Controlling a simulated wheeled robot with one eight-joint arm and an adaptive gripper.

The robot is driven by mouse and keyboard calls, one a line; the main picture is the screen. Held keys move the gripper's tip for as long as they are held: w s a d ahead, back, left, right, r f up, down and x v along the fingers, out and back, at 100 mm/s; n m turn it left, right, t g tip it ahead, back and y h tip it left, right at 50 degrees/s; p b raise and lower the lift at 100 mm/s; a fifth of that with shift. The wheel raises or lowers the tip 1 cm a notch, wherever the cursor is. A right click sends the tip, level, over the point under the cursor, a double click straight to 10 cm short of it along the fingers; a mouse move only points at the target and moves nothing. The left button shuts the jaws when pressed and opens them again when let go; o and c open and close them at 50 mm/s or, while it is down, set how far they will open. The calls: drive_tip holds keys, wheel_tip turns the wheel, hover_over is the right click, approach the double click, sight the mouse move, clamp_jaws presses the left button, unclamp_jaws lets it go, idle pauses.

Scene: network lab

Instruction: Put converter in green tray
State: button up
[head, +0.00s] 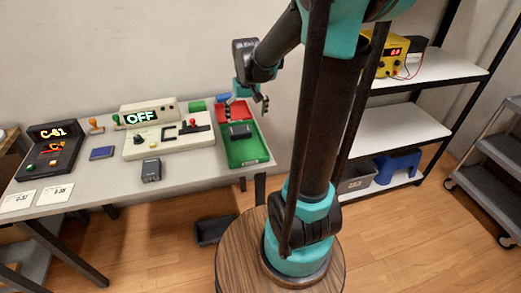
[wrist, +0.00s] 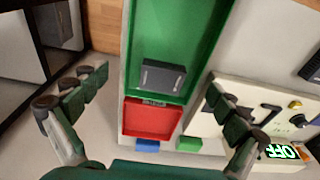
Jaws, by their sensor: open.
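A dark grey box (head: 240,131), which looks like the converter, lies in the green tray (head: 254,157), at its end next to the red tray. In the wrist view the box (wrist: 162,77) sits inside the green tray (wrist: 180,20), near the red tray. My gripper (head: 247,104) is above this end of the trays. In the wrist view my gripper (wrist: 152,84) is open, its fingers spread wide on both sides with nothing between them. A second dark box (head: 152,170) stands at the table's front; I cannot tell its kind.
The red tray (head: 233,109) is empty; small blue and green blocks lie behind it. A panel showing OFF (head: 140,118) with a white switch board (head: 165,142) stands to the left. A black console (head: 50,145) is at the far left. Shelves (head: 410,130) stand at right.

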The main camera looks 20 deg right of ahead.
drive_tip(key=s+d+f+t, duration=0.1)
drive_tip(key=s+f, duration=0.3)
drive_tip(key=s, duration=0.4)
drive_tip(key=s+d+f+t, duration=0.1)
drive_tip(key=s+f, duration=0.2)
drive_tip(key=s, duration=0.5)
drive_tip(key=shift+s+d+f+t, duration=0.15)
drive_tip(key=shift+f+t, duration=0.25)
